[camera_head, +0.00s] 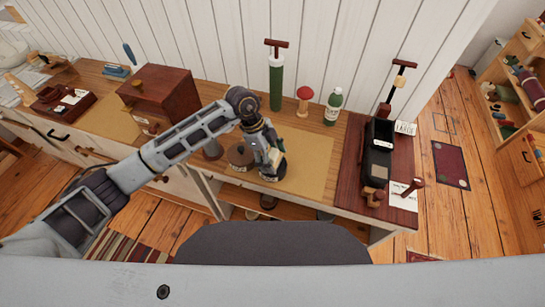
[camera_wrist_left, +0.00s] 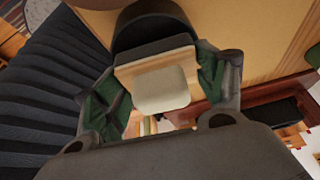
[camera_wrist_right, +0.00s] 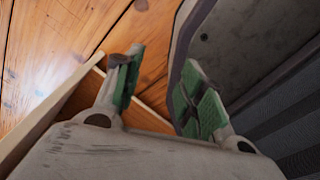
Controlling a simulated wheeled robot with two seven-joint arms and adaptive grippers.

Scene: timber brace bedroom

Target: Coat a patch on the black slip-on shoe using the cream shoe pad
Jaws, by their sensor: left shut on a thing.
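My left gripper (camera_head: 270,158) is low over the tan mat on the bench. In the left wrist view its green-lined fingers (camera_wrist_left: 165,75) are shut on the cream shoe pad (camera_wrist_left: 160,90), a pale pad with a wooden block behind it. The rounded black slip-on shoe (camera_wrist_left: 152,22) shows just beyond the pad; whether they touch cannot be told. In the head view the gripper largely hides pad and shoe. My right gripper (camera_wrist_right: 158,88) is open and empty, above the floor beside a wooden edge; it is outside the head view.
A round brown tin (camera_head: 240,154) stands left of my left gripper on the tan mat (camera_head: 310,150). A green pump-like cylinder (camera_head: 276,85), a red-topped item (camera_head: 303,98) and a green bottle (camera_head: 333,106) stand behind. A wooden box (camera_head: 160,95) is left; a black tray (camera_head: 379,145) is right.

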